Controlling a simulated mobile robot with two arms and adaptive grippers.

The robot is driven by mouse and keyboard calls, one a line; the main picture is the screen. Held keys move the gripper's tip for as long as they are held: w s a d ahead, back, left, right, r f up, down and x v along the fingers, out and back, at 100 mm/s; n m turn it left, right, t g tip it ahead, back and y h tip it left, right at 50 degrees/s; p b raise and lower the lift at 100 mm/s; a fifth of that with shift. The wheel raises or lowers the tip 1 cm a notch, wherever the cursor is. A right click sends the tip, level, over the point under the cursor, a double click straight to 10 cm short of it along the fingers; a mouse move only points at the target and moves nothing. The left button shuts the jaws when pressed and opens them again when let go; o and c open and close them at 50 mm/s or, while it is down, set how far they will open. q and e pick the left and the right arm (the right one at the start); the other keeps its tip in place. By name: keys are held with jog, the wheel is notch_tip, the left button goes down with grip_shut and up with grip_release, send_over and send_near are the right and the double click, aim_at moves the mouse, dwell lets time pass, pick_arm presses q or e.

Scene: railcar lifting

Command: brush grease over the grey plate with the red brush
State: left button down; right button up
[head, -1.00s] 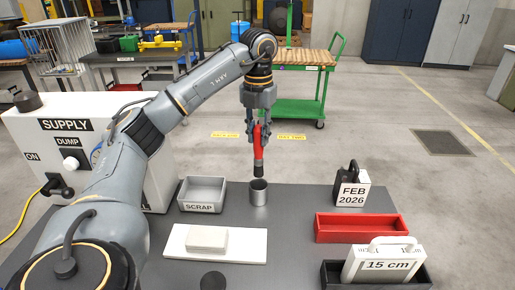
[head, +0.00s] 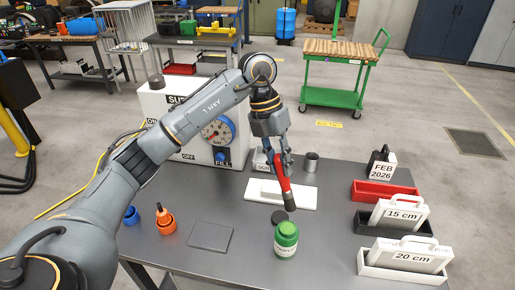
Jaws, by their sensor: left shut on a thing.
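My left gripper (head: 284,162) is shut on the red brush (head: 283,182) and holds it nearly upright above the table. Its dark bristle end (head: 290,206) points down, in front of the white board in the picture and just above the green jar. The green jar (head: 286,241) has a white label, only partly readable, and stands at the table's front. A flat, dark grey square plate (head: 210,237) lies on the table, left of the jar and apart from the brush. My right gripper is not in view.
A white board (head: 255,193) with a pale block and a metal cup (head: 310,162) are behind. A black disc (head: 278,217) lies by the jar. An orange container (head: 165,222) is left. A red tray (head: 385,191) and labelled cases (head: 402,213) line the right.

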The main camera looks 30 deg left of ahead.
pick_arm(q)
jog(key=shift+s+d+r, duration=0.15)
jog(key=shift+s+r, duration=0.05)
jog(key=shift+s, duration=0.3)
jog(key=shift+s+f, duration=0.15)
jog(key=shift+w+f+b, duration=0.3)
jog(key=shift+f, duration=0.3)
notch_tip(320, 180, down, 5)
jog(key=b, duration=0.3)
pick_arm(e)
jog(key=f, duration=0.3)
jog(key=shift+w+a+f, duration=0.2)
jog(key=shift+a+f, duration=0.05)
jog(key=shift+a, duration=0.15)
pick_arm(q)
jog(key=shift+r, duration=0.1)
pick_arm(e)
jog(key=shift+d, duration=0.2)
pick_arm(q)
jog(key=shift+f+b, duration=0.6)
jog(key=shift+f, duration=0.1)
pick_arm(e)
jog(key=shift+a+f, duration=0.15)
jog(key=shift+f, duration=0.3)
pick_arm(q)
jog(key=shift+r, duration=0.1)
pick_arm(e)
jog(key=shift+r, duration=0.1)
